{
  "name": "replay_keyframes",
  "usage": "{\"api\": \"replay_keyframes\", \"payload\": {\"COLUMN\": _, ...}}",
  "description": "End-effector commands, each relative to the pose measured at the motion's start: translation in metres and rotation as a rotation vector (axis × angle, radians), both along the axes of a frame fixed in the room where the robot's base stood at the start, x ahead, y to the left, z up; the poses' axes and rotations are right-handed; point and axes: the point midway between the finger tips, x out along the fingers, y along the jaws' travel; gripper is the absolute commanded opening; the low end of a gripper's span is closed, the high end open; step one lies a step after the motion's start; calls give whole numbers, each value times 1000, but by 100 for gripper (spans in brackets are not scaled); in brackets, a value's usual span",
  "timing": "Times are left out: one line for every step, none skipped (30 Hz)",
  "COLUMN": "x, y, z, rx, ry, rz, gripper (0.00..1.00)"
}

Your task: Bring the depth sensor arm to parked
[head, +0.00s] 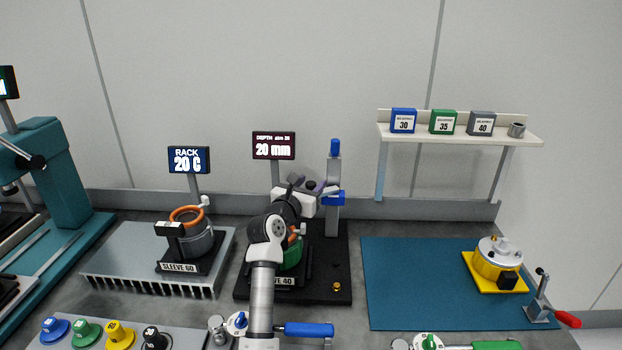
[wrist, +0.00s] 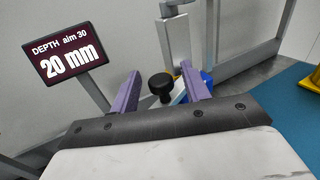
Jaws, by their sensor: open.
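The depth station's upright post (head: 334,175) stands on a black base (head: 335,255), with a blue top and a blue block (head: 333,198) partway up. A black knob (wrist: 161,86) sits on what seems to be the depth sensor arm, beside the blue block (wrist: 207,80). My gripper (wrist: 160,70) is open, with its purple fingers on either side of the knob and not closed on it. In the head view my gripper (head: 318,187) is just left of the post. My arm and gripper hide most of the sensor arm. The depth display (head: 273,146) reads 20 mm, also in the wrist view (wrist: 66,58).
A green stator in a sleeve 40 holder (head: 288,281) is partly hidden behind my arm. The rack (head: 105,263) with a sleeve 60 holder is left. A blue mat (head: 410,290) and a shelf (head: 455,134) with several boxes are right. Handles and knobs line the front.

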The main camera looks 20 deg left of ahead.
Motion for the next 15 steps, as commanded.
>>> {"api": "replay_keyframes", "payload": {"x": 4, "y": 0, "z": 1, "rx": 0, "ry": 0, "rz": 0, "gripper": 46}}
{"api": "replay_keyframes", "payload": {"x": 6, "y": 0, "z": 1, "rx": 0, "ry": 0, "rz": 0, "gripper": 46}}
{"api": "replay_keyframes", "payload": {"x": 8, "y": -1, "z": 0, "rx": 0, "ry": 0, "rz": 1, "gripper": 46}}
{"api": "replay_keyframes", "payload": {"x": 9, "y": -1, "z": 0, "rx": 0, "ry": 0, "rz": 1, "gripper": 46}}
{"api": "replay_keyframes", "payload": {"x": 10, "y": -1, "z": 0, "rx": 0, "ry": 0, "rz": 0, "gripper": 46}}
{"api": "replay_keyframes", "payload": {"x": 10, "y": -1, "z": 0, "rx": 0, "ry": 0, "rz": 1, "gripper": 46}}
{"api": "replay_keyframes", "payload": {"x": 11, "y": -1, "z": 0, "rx": 0, "ry": 0, "rz": 1, "gripper": 46}}
{"api": "replay_keyframes", "payload": {"x": 11, "y": -1, "z": 0, "rx": 0, "ry": 0, "rz": 1, "gripper": 46}}
{"api": "replay_keyframes", "payload": {"x": 11, "y": -1, "z": 0, "rx": 0, "ry": -1, "rz": 1, "gripper": 46}}
{"api": "replay_keyframes", "payload": {"x": 11, "y": -1, "z": 0, "rx": 0, "ry": -1, "rz": 1, "gripper": 46}}
{"api": "replay_keyframes", "payload": {"x": 11, "y": -1, "z": 0, "rx": 0, "ry": -1, "rz": 1, "gripper": 46}}
{"api": "replay_keyframes", "payload": {"x": 10, "y": -1, "z": 0, "rx": 0, "ry": -1, "rz": 1, "gripper": 46}}
{"api": "replay_keyframes", "payload": {"x": 10, "y": -1, "z": 0, "rx": 0, "ry": -1, "rz": 1, "gripper": 46}}
{"api": "replay_keyframes", "payload": {"x": 10, "y": -1, "z": 0, "rx": -1, "ry": -1, "rz": 1, "gripper": 42}}
{"api": "replay_keyframes", "payload": {"x": 10, "y": -1, "z": 0, "rx": -1, "ry": -1, "rz": 1, "gripper": 37}}
